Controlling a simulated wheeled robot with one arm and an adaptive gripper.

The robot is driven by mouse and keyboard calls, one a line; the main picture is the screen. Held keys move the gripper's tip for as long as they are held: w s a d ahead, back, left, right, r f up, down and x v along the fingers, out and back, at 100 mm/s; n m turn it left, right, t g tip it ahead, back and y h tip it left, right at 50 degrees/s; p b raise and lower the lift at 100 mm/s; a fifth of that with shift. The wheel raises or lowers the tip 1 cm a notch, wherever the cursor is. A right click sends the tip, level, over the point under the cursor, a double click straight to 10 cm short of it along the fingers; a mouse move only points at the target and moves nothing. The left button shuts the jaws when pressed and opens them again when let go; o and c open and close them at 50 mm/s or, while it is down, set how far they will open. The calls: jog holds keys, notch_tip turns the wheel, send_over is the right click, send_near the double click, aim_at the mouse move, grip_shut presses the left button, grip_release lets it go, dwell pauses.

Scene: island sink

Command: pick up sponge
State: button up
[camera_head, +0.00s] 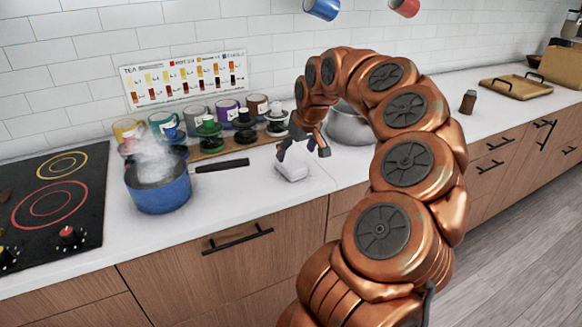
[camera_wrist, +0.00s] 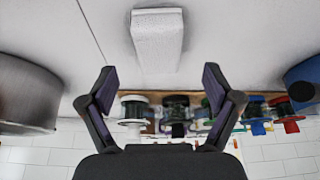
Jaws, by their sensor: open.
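The sponge (camera_head: 292,171) is a small white block lying flat on the white counter in the head view, right of the blue pot. In the wrist view the sponge (camera_wrist: 157,40) is at the top middle, ahead of the fingers and centred roughly between them. My gripper (camera_head: 304,150) is open and empty, just above and behind the sponge. In the wrist view my gripper (camera_wrist: 159,80) shows its two fingers spread wide, with clear space between them. The sponge is apart from the fingertips.
A steaming blue pot (camera_head: 160,188) with a black handle (camera_head: 222,165) pointing toward the sponge stands to the left. A wooden rack (camera_head: 225,145) with mugs and jars is behind. The counter in front of the sponge is clear.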

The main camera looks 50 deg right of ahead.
aim_at(292, 162)
jog(key=shift+p+x, duration=0.8)
jog(key=shift+x, duration=2.25)
jog(key=shift+d, duration=0.1)
jog(key=c, duration=1)
